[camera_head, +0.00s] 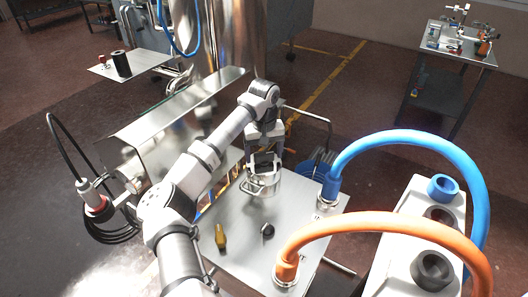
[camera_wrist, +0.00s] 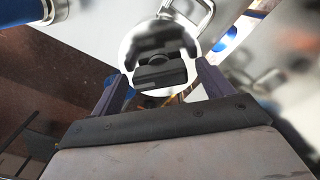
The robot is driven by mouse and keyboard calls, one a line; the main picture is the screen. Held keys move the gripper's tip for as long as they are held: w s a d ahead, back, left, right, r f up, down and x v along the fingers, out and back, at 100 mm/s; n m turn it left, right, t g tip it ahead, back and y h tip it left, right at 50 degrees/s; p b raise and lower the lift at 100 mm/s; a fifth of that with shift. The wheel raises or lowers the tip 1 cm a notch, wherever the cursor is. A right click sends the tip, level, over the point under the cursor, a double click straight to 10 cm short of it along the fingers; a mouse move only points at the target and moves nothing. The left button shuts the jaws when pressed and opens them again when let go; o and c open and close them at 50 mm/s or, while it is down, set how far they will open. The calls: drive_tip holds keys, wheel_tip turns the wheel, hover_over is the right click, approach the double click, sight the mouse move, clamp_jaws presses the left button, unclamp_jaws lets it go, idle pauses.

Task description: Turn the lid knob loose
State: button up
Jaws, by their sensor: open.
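My gripper (camera_head: 264,168) points down over a round metal vessel (camera_head: 266,187) with a wire handle, at the back of the metal table. In the wrist view my gripper (camera_wrist: 162,88) has its two fingers spread apart with nothing clasped between them. A bright round lid (camera_wrist: 128,50) lies beyond the fingertips, with dark shapes across its middle. I cannot tell which of these are the lid knob and which are reflections. In the head view my gripper hides the lid's top. Contact with the knob cannot be made out.
On the metal table (camera_head: 240,240) are a yellow-brown tool (camera_head: 221,237) and a small dark round part (camera_head: 267,231). An orange hose (camera_head: 385,226) and a blue hose (camera_head: 420,138) arch at the right. A sheet-metal housing (camera_head: 150,125) stands at the left.

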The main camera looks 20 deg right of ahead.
drive_tip(key=c, duration=1)
drive_tip(key=shift+n, duration=0.3)
drive_tip(key=n+b, duration=0.1)
drive_tip(key=n, duration=0.2)
drive_tip(key=shift+b, duration=0.4)
drive_tip(key=n+b, duration=0.1)
drive_tip(key=n, duration=0.4)
drive_tip(key=n+b, duration=0.1)
drive_tip(key=n, duration=0.3)
drive_tip(key=shift+n, duration=0.3)
drive_tip(key=n+b, duration=0.1)
drive_tip(key=n, duration=0.3)
drive_tip(key=shift+n, duration=0.3)
